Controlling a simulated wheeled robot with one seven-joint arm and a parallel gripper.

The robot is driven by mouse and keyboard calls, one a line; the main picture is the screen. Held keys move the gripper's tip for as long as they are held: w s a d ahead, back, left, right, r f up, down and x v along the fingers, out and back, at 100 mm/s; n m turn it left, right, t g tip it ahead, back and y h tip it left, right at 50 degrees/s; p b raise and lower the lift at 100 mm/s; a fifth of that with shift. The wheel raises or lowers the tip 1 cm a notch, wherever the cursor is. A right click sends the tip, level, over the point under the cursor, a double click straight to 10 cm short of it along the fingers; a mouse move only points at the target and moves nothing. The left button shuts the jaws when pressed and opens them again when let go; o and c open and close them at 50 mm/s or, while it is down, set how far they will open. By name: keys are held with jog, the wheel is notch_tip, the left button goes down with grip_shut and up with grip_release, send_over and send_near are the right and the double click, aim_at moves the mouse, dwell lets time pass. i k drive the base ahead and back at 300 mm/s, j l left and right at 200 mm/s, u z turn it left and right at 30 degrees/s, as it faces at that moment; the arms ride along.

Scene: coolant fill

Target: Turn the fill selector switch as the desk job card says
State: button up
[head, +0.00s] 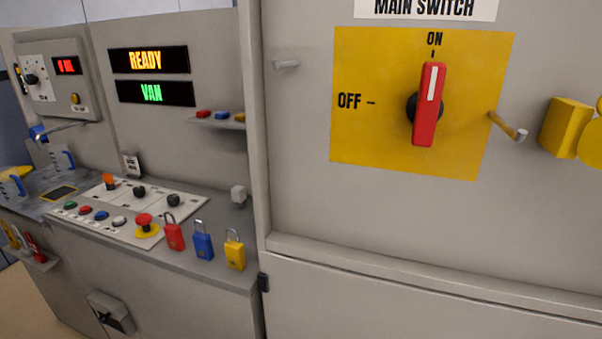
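A sloping white desk panel (97,211) at the left carries two black knobs, one at its middle (139,192) and one at its right (173,200), and an orange switch (109,182). Another black knob (32,78) is on the wall box at the upper left. I cannot tell which is the fill selector switch; the labels are too small to read. A small white card or plate with a dark edge (132,163) stands behind the panel. Its print is unreadable, and I cannot tell if it is the job card. My gripper is not in view.
Displays read READY (148,60) and VAN (151,93). Red (174,236), blue (203,245) and yellow (235,255) padlocks line the desk's front edge, beside a red mushroom button (144,220). The red main switch handle (430,105) points to ON. Pegs (508,127) jut from the right cabinet.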

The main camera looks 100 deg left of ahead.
aim_at(138, 191)
jog(key=u, duration=3.65)
